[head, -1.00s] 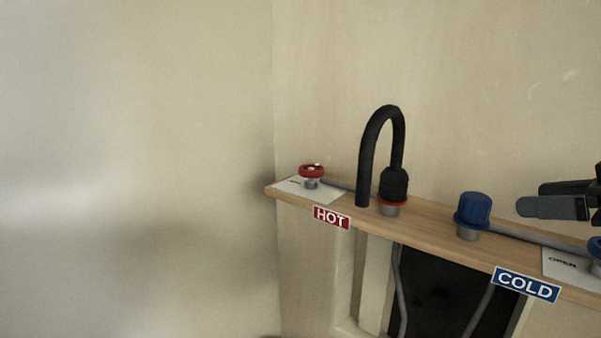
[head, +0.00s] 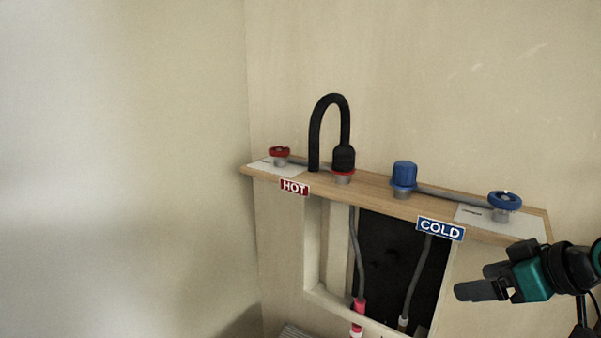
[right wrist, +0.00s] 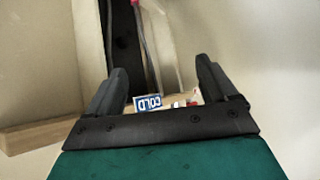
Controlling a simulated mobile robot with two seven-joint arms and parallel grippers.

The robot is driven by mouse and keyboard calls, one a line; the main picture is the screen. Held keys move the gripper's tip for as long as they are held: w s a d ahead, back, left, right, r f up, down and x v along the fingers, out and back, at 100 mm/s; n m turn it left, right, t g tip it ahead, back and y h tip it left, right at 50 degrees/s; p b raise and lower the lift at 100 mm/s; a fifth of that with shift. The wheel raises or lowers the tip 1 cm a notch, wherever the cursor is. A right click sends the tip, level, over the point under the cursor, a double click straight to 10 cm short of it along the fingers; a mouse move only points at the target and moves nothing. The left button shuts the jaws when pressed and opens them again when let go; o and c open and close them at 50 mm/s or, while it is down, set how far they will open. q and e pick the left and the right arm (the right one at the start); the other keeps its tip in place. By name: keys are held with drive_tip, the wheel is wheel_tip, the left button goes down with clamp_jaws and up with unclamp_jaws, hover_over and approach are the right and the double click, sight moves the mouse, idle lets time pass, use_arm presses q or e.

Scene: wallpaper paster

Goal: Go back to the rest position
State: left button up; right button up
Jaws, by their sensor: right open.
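My right gripper (head: 482,281) is at the lower right of the head view, in front of and below the right end of the wooden shelf (head: 377,190). Its fingers point left and it touches nothing that I can see. In the right wrist view its two fingers (right wrist: 160,88) stand wide apart with nothing held between them. The blue COLD sign (right wrist: 149,102) shows beyond them, and also on the shelf's front edge in the head view (head: 440,229). My left gripper is in neither view.
On the shelf are a red valve wheel (head: 279,154), a black curved hose (head: 330,122), a blue cap (head: 404,174) and a blue valve wheel (head: 505,200). A red HOT sign (head: 294,187) hangs on the left front. Below is a dark wall opening (head: 387,262) with hoses.

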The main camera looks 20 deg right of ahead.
drive_tip(key=s+a+f+g, duration=0.1)
drive_tip(key=s+a+f, duration=0.15)
drive_tip(key=f, duration=0.25)
drive_tip(key=s+a+f+g+h, duration=0.1)
drive_tip(key=s+a+f+g, duration=0.1)
drive_tip(key=a+f, duration=0.25)
drive_tip(key=s+a+f+g, duration=0.1)
drive_tip(key=s+a+f, duration=0.15)
drive_tip(key=f, duration=0.35)
drive_tip(key=s+a+f+g+h, duration=0.15)
drive_tip(key=s+a+f, duration=0.25)
drive_tip(key=s+a, duration=0.6)
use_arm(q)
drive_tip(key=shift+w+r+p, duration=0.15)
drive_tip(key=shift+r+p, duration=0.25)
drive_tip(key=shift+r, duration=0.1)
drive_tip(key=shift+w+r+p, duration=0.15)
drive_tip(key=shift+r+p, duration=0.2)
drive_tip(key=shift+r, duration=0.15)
use_arm(e)
drive_tip(key=w+a+f+t+y, duration=0.1)
drive_tip(key=w+a+f+t, duration=0.3)
drive_tip(key=w+f+t, duration=0.3)
drive_tip(key=shift+w+a+f+y, duration=0.25)
drive_tip(key=shift+w+y, duration=0.1)
drive_tip(key=shift+w, duration=0.8)
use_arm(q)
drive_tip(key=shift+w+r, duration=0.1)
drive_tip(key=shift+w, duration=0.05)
